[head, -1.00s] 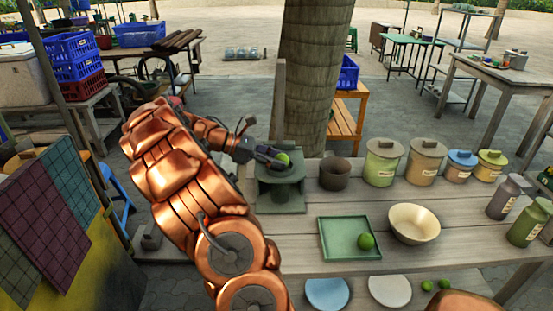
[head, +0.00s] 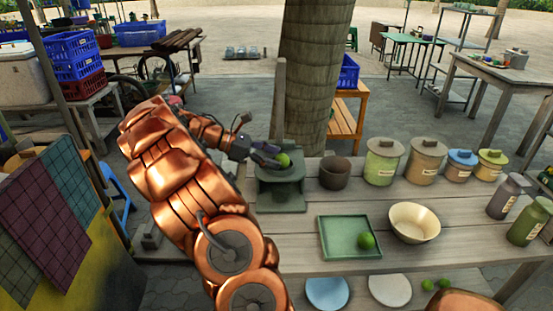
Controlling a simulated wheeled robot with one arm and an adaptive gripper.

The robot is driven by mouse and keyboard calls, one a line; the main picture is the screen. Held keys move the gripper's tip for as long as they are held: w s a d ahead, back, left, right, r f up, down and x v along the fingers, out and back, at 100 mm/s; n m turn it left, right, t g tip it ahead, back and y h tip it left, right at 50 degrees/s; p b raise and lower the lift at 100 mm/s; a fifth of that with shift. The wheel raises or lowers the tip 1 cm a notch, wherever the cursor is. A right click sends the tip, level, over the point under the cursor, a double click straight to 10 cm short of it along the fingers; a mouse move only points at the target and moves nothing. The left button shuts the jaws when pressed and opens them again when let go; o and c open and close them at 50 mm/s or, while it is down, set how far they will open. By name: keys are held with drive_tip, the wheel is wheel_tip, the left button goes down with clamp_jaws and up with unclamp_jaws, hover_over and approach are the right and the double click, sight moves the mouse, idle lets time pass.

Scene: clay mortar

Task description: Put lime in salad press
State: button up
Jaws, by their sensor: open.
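A green lime (head: 283,160) is at the top of the dark green press (head: 282,193), which stands at the left end of the wooden table. My gripper (head: 270,158) is open right beside this lime, on its left side, over the press. Whether a finger still touches the lime is too small to tell.
A dark brown bowl (head: 334,172) stands close to the right of the press. Lidded jars (head: 382,161) line the back edge. A cream bowl (head: 413,223) and bottles (head: 507,194) are on the right. Plates (head: 327,292) and small limes (head: 435,284) sit on a lower shelf.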

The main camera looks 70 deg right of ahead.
drive_tip(key=v, duration=1)
drive_tip(key=shift+w+r+p, duration=0.25)
drive_tip(key=shift+w+p, duration=0.05)
drive_tip(key=shift+p, duration=0.1)
drive_tip(key=shift+a, duration=0.1)
drive_tip(key=s+a+m+t+y, duration=0.1)
drive_tip(key=s+a+t, duration=0.15)
drive_tip(key=a, duration=0.75)
drive_tip(key=s+a+m+t, duration=0.1)
drive_tip(key=a+m+t, duration=0.15)
drive_tip(key=a, duration=0.75)
drive_tip(key=s+a+f+t+y, duration=0.2)
drive_tip(key=s+a+f, duration=0.2)
drive_tip(key=a, duration=0.8)
drive_tip(key=s+a+f+m+t+y, duration=0.1)
drive_tip(key=s+a+f+t+y, duration=0.1)
drive_tip(key=s+a, duration=0.5)
drive_tip(key=a+f+t, duration=0.1)
drive_tip(key=a+f, duration=0.1)
drive_tip(key=a, duration=0.3)
drive_tip(key=shift+f+y, duration=0.2)
drive_tip(key=shift+y, duration=0.1)
drive_tip(key=shift+s+a, duration=0.15)
